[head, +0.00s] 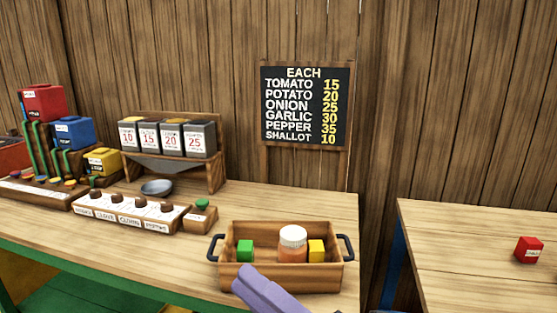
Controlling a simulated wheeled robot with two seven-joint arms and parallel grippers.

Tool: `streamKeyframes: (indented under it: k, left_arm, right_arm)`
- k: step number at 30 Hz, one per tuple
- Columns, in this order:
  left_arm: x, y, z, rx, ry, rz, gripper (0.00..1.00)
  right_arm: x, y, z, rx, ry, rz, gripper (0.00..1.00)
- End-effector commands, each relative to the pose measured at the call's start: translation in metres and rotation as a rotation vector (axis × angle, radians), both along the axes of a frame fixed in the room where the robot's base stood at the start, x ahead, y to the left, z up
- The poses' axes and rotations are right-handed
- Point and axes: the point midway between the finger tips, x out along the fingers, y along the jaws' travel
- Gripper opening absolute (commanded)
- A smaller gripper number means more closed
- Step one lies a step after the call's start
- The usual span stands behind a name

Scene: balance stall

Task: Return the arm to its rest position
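My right gripper (262,290) shows as a lilac shape at the bottom middle, in front of the wooden tray (325,279). It overlaps the tray's front left corner in the picture. I cannot tell whether it touches the tray, or whether its fingers are open or shut. My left gripper is not in view. The tray has dark handles and holds a green block (245,250), a jar with a white lid (292,244) and a yellow block (316,251).
A grey bowl (157,187) stands below the labelled dispensers (168,137). Button racks (130,211) line the counter's left part. A price board (304,106) stands behind. A red block (528,249) sits on the separate right table (455,250), which is otherwise mostly clear.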

Motion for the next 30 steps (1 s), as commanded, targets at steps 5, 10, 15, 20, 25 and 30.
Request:
streamKeyframes:
  k: [5, 10, 15, 20, 25, 30]
  left_arm:
    - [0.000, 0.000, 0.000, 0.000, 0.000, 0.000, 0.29]
    - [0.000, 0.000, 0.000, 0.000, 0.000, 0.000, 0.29]
    - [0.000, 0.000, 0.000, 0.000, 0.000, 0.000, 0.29]
    - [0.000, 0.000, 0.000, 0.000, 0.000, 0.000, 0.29]
    - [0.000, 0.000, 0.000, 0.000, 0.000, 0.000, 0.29]
    - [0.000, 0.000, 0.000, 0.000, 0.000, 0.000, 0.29]
  right_arm:
    - [0.034, -0.066, -0.119, 0.282, 0.689, -0.188, 0.29]
    - [0.010, -0.121, -0.236, 0.523, 1.184, -0.360, 0.29]
    - [-0.053, -0.165, -0.336, 0.753, 1.582, -0.543, 0.29]
    - [-0.116, -0.190, -0.396, 0.917, 1.825, -0.691, 0.29]
    - [-0.151, -0.201, -0.420, 1.005, 1.938, -0.771, 0.29]
    - [-0.155, -0.202, -0.423, 1.014, 1.949, -0.779, 0.29]
